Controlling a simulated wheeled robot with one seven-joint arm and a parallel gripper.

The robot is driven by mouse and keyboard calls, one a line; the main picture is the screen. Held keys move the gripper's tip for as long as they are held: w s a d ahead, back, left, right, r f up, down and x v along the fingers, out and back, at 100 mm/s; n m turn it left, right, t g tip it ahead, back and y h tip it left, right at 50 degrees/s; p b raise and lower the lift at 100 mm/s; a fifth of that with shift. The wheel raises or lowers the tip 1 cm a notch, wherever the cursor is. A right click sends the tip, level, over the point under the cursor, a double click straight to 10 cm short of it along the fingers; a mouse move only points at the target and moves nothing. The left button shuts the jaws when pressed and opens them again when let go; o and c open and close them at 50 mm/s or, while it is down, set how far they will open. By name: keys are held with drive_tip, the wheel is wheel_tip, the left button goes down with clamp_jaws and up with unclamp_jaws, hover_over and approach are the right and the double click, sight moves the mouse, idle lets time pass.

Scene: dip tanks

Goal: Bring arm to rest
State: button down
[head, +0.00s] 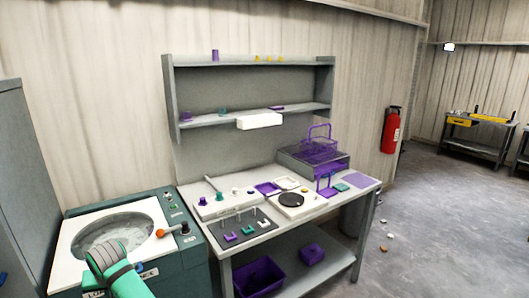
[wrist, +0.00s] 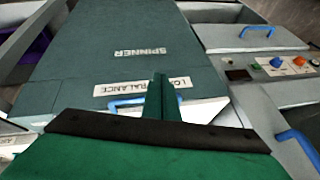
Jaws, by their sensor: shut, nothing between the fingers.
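My gripper (wrist: 160,95) shows in the wrist view as green fingers closed together, with nothing between them. It is in front of a dark green machine front (wrist: 90,55) marked SPINNER and a white label (wrist: 120,87) whose text is partly covered. In the head view my green arm (head: 122,278) reaches up from the bottom left, over the front of the spinner (head: 185,228). Its end overlaps the near side of the round opening (head: 140,224). Whether it touches the machine cannot be told.
A grey bench (head: 350,200) with racks, purple trays and small parts stands right of the spinner. Shelves (head: 210,122) hang above it. A grey cabinet (head: 18,180) stands at far left. Blue handles (wrist: 257,30) show in the wrist view. Open floor (head: 440,230) lies at right.

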drive_tip(key=s+d+f+m+t+y, duration=0.1)
drive_tip(key=s+d+f+y, duration=0.2)
drive_tip(key=f, duration=0.5)
drive_tip(key=s+d+f+m+t+y, duration=0.1)
drive_tip(key=s+d+f, duration=0.25)
drive_tip(key=f, duration=0.45)
drive_tip(key=s+d+f+m+t+h, duration=0.1)
drive_tip(key=s+d+f+m+t, duration=0.15)
drive_tip(key=s+d, duration=0.45)
drive_tip(key=s+d+f+m+t+h, duration=0.1)
drive_tip(key=s+d+f+m+t, duration=0.2)
drive_tip(key=d, duration=0.7)
drive_tip(key=s+d+r+t+h, duration=0.2)
drive_tip(key=s+d+t+h, duration=0.15)
drive_tip(key=s+d, duration=1.25)
drive_tip(key=s+d+r+n+t+h, duration=0.1)
drive_tip(key=s+d+r+h, duration=0.2)
drive_tip(key=s+d+r, duration=0.7)
drive_tip(key=shift+s+d+r+n, duration=0.35)
drive_tip(key=shift+d+r, duration=0.4)
drive_tip(key=shift+r, duration=0.2)
